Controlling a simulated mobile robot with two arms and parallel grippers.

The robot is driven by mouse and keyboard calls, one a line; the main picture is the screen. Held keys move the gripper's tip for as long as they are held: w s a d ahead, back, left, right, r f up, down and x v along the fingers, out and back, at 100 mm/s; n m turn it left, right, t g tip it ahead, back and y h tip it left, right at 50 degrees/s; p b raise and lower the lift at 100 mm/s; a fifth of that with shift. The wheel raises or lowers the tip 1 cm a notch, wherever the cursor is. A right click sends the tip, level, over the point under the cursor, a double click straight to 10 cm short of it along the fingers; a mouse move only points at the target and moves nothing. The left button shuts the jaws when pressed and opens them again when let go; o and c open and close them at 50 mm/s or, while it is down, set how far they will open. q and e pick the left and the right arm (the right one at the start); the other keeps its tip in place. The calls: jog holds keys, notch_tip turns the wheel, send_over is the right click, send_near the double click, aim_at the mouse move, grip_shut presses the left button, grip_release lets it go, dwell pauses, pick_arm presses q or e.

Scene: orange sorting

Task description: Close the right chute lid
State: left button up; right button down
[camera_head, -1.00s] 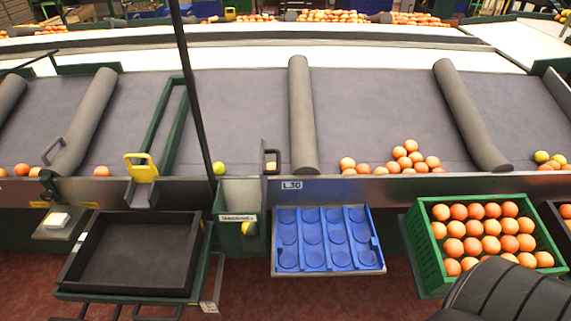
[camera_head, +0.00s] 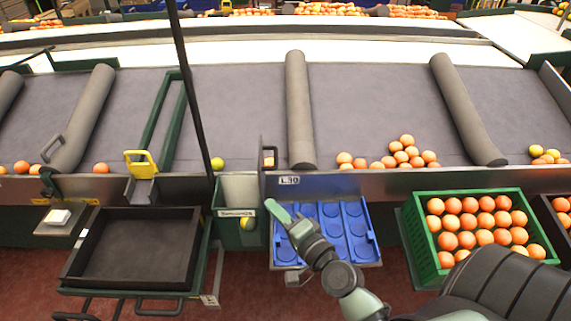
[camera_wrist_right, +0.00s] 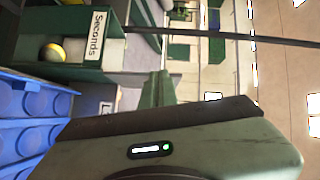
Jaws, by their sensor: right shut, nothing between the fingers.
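The Seconds chute (camera_head: 239,188) is a green box with a white label at the belt's front edge, with a yellow-green fruit low in it. It also shows in the right wrist view (camera_wrist_right: 85,73). A thin upright panel with a pale piece (camera_head: 269,161) stands at its right edge; I cannot tell surely whether it is the lid. My right gripper (camera_head: 277,210) is shut and empty, above the blue tray's left part and just right of the chute, apart from the panel. Its green fingers show in the right wrist view (camera_wrist_right: 158,88). My left gripper is out of view.
The blue cupped tray (camera_head: 372,250) lies under my right arm. A green crate (camera_head: 415,225) of oranges stands right of it. A black tray (camera_head: 75,255) lies left, below a yellow handle (camera_head: 141,162). A dark pole (camera_head: 190,90) rises just left of the chute.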

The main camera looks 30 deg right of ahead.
jog(key=d+m+h, duration=0.7)
jog(key=d+m, duration=0.2)
jog(key=d, duration=0.2)
jog(key=w+p, duration=0.2)
jog(key=w, duration=0.9)
jog(key=shift+a+r+p, duration=0.35)
jog(key=shift+p, duration=0.05)
jog(key=shift+w, duration=0.15)
